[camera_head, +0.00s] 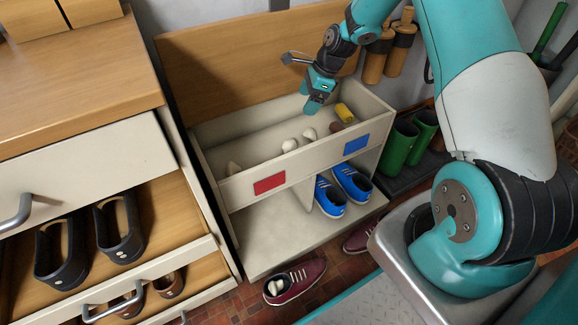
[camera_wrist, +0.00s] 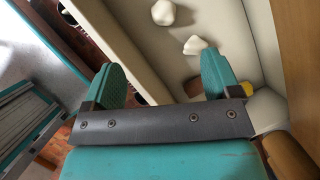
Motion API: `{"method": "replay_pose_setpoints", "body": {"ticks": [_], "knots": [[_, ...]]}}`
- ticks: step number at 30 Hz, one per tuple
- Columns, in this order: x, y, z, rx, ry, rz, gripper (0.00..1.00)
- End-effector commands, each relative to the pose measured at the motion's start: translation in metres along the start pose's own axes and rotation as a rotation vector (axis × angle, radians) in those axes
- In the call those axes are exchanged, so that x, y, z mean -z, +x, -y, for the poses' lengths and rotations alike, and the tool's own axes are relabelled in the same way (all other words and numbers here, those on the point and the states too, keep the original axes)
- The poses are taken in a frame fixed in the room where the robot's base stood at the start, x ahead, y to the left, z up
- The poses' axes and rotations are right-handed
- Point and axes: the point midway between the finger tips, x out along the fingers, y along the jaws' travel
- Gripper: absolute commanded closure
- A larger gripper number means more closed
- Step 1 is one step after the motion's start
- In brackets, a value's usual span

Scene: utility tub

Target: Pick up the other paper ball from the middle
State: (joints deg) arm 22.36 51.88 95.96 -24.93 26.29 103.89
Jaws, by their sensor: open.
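Two white crumpled paper balls, one on the left (camera_head: 289,145) and one on the right (camera_head: 309,134), lie near the middle of the long cream tub (camera_head: 228,192). In the wrist view they show as a farther ball (camera_wrist: 163,12) and a nearer ball (camera_wrist: 195,44), on the tub floor beyond the fingers. My gripper (camera_head: 313,106) is above the tub, right of the middle. In the wrist view my gripper (camera_wrist: 163,76) has its teal fingers apart with nothing between them.
The tub front carries a red label (camera_head: 269,184) and a blue label (camera_head: 356,144). A yellow item (camera_head: 345,112) and a brown item (camera_head: 336,127) lie at its right end. Blue shoes (camera_head: 350,183) stand below. A maroon shoe (camera_head: 295,281) holds pale balls. A wooden back panel rises behind.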

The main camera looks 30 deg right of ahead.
Motion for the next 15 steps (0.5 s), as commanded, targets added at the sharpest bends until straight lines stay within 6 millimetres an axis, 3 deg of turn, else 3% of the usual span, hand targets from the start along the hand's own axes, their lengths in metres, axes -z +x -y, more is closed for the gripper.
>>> {"method": "replay_pose_setpoints", "body": {"ticks": [1,4,8,15], "knots": [[0.017,0.021,0.004,0.004,0.057,0.000,0.17],[0.031,0.035,0.009,0.011,0.131,0.000,0.17],[0.035,0.056,0.010,0.011,0.155,0.000,0.17],[0.034,0.112,0.009,0.009,0.152,-0.001,0.17]]}}
